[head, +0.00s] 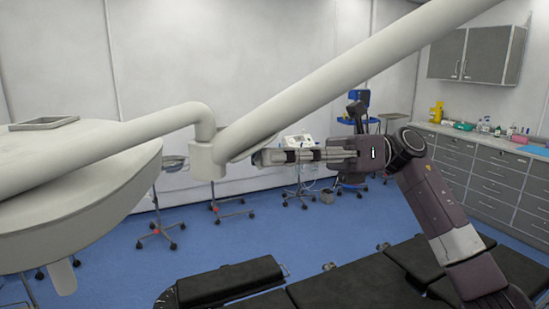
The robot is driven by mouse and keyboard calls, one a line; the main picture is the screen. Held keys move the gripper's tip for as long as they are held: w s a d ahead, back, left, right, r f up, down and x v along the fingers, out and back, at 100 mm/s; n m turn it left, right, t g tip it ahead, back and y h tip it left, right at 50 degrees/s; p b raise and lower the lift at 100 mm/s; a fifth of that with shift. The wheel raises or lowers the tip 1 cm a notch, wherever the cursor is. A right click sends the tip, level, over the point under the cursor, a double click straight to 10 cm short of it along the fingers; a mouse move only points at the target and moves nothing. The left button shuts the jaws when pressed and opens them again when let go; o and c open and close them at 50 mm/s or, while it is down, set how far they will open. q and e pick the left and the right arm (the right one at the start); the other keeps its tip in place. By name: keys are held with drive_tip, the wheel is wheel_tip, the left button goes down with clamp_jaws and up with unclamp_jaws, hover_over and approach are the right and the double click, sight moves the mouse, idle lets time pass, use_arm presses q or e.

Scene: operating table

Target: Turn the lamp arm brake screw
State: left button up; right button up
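The white lamp arm (318,89) runs from the top right down to a joint block (207,160). A curved tube links the block to the large round lamp head (85,190) at the left. I cannot make out the brake screw on the joint. My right gripper (262,157) reaches in from the right, level, with its fingertips pointing left toward the joint block. In the picture a small gap lies between the fingertips and the block. The fingers are seen edge-on, so their opening is hidden. My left gripper is not in view.
The black operating table (345,287) lies below my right arm. A monitor on a wheeled stand (299,142) and a blue trolley (357,122) stand behind. Grey drawer cabinets (480,172) line the right wall. Blue floor (245,235) is open between lamp and table.

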drive_tip(key=shift+o, duration=1.1)
drive_tip(key=shift+f, duration=0.1)
drive_tip(key=shift+d, duration=0.1)
drive_tip(key=r+v, duration=0.1)
drive_tip(key=v, duration=1)
drive_tip(key=shift+w+d+f, duration=0.2)
drive_tip(key=shift+d+f, duration=0.2)
drive_tip(key=shift+f, duration=0.05)
